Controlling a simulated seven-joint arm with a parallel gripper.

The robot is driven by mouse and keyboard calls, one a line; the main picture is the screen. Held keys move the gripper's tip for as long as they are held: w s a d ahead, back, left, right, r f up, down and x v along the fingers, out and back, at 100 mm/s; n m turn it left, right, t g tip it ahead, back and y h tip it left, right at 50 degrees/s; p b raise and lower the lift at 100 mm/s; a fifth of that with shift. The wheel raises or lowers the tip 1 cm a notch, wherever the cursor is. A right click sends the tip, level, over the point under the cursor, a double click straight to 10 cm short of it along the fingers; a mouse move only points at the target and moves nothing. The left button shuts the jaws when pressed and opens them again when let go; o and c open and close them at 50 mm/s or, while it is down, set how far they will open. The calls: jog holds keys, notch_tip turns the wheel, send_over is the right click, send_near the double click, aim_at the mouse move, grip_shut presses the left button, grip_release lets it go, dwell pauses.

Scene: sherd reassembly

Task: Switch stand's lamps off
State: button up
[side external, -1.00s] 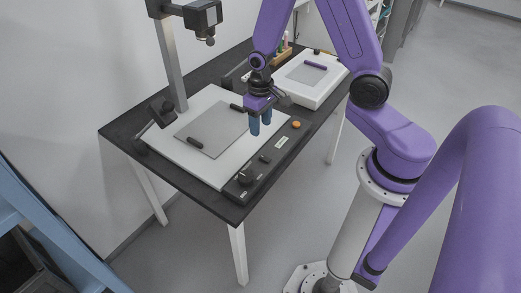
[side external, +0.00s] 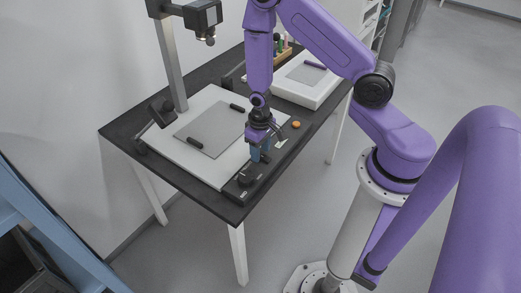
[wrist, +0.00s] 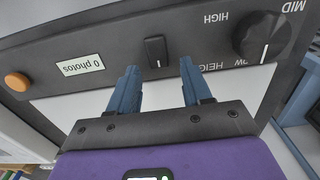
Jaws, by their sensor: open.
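The copy stand has a white base board (side external: 165,145), a grey column (side external: 172,65) and a dark front panel (side external: 225,192). A dark lamp head (side external: 162,110) stands at its left; I cannot tell whether it is lit. In the wrist view, the panel carries a black rocker switch (wrist: 157,50), a height knob (wrist: 262,37), a "0 photos" display (wrist: 80,65) and an orange button (wrist: 17,82). My gripper (side external: 258,156) is low over the panel, its blue fingers open and empty. In the wrist view, the switch appears between and just beyond the fingertips (wrist: 160,67); contact cannot be told.
The camera head (side external: 203,17) overhangs the board. A white tray (side external: 322,92) stands behind to the right, near a wooden rack (side external: 283,57). The dark table's front edge is close to the panel.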

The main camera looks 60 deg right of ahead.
jog(key=shift+f, duration=0.25)
grip_shut()
jog(key=shift+s+r+t, duration=0.1)
jog(key=shift+s+t, duration=0.05)
jog(key=shift+t, duration=0.25)
jog(key=shift+s+t, duration=0.2)
jog(key=shift+t, duration=0.5)
jog(key=shift+r, duration=0.1)
